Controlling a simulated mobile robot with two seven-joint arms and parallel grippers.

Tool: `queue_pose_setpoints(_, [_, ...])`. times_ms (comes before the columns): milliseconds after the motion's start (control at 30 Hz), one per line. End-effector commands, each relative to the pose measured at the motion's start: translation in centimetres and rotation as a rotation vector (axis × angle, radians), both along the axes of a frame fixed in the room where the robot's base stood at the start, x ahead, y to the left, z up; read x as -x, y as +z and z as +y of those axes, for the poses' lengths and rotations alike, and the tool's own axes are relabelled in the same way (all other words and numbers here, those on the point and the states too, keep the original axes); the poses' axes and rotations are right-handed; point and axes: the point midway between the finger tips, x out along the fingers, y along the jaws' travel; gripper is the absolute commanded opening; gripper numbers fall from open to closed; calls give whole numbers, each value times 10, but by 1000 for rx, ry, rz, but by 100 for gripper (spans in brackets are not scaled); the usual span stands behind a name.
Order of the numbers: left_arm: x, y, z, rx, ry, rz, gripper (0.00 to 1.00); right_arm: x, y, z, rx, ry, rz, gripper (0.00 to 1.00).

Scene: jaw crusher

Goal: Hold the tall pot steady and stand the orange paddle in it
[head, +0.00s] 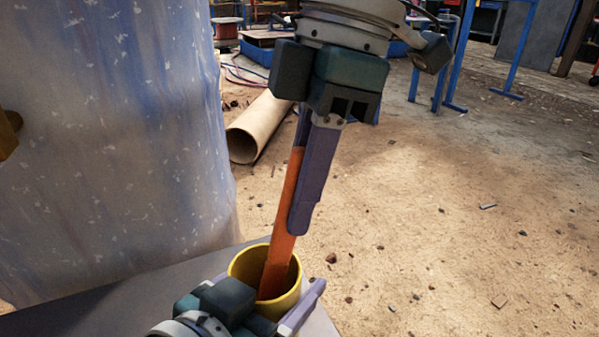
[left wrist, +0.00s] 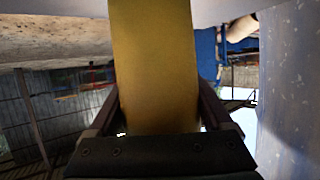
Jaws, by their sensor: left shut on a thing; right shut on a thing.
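The tall yellow pot (head: 238,268) stands on a grey surface at the bottom of the head view. It fills the middle of the left wrist view (left wrist: 155,65). My left gripper (head: 290,312) is shut on the pot, with its fingers on either side of it. The orange paddle (head: 284,220) is slightly tilted, and its lower end is inside the pot's mouth. The pot's wall hides the paddle's lowest part. My right gripper (head: 303,200) is above the pot, pointing down, and is shut on the upper part of the paddle.
The grey tabletop (head: 120,300) is narrow here, with its edge close to the pot. A large pale, blue-streaked block (head: 110,140) stands at the left. A pipe (head: 258,128) lies on the dirt floor behind. Blue metal frames (head: 445,60) stand further back.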

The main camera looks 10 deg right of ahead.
Motion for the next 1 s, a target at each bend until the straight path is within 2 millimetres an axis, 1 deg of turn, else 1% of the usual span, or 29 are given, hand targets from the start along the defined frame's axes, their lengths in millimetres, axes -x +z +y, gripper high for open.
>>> queue_pose_setpoints(333, [0,0,0,-1,0,1,26,0,-2,0,-1,0,0,0])
queue_pose_setpoints(367, [0,0,0,-1,0,1,26,0,-2,0,-1,0,0,21])
queue_pose_setpoints(600, [0,0,0,-1,0,1,26,0,-2,0,0,0,0,48])
queue_pose_setpoints(667, [0,0,0,-1,0,1,26,0,-2,0,0,0,0,54])
queue_pose_setpoints(900, [0,0,0,-1,0,1,26,0,-1,0,0,0,0,54])
queue_pose_setpoints(1000, [0,0,0,-1,0,1,26,-1,5,-1,0,0,-1,54])
